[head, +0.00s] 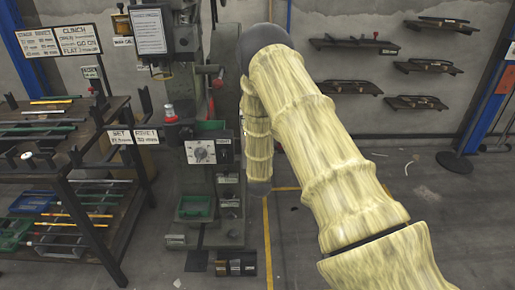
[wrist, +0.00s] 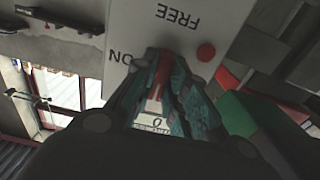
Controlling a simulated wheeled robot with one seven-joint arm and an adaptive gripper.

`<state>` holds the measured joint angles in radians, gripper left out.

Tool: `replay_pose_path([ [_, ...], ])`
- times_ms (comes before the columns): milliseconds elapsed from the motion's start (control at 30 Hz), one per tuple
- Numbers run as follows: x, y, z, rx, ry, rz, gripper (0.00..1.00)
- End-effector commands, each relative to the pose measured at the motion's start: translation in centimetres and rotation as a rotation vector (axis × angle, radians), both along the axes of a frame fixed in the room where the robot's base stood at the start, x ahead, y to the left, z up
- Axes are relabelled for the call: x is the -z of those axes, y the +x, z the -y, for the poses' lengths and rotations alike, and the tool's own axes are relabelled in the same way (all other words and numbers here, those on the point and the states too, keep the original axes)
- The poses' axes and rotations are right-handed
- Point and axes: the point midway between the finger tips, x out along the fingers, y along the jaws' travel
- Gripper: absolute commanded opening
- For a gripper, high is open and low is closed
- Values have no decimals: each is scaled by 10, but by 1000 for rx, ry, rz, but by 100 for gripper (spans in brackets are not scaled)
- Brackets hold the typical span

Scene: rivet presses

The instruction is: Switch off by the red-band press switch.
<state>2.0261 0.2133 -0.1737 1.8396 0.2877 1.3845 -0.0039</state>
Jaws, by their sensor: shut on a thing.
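In the wrist view my gripper (wrist: 176,72) has its teal-padded fingers closed around a narrow red switch lever (wrist: 159,78). The lever stands in front of a white panel (wrist: 140,20), which reads FREE and ON upside down. A red dot (wrist: 206,52) is on the panel to the right of the fingers. The fingers hide the lever's base and part of the panel. In the head view my arm covers the gripper, and I cannot make out the lever there. The grey-green press (head: 228,185) stands left of my arm, with a white dial plate (head: 200,152) on its front.
A dark rack (head: 75,165) with rods and trays stands left of the press. Small wall shelves (head: 355,44) hang at the back right. The floor on the right (head: 440,215) is mostly clear. A green block (wrist: 235,115) lies close right of my fingers.

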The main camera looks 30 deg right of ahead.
Motion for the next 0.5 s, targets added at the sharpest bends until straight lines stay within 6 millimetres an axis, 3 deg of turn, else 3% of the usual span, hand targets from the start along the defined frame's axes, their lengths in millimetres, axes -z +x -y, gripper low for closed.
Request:
replay_pose_path([
  [267, 4, -2, -1, 0, 1, -8, 0],
  [300, 4, -2, -1, 0, 1, -8, 16],
  [400, 3, -2, -1, 0, 1, -6, 34],
  [500, 2, -1, 0, 0, 1, -4, 36],
])
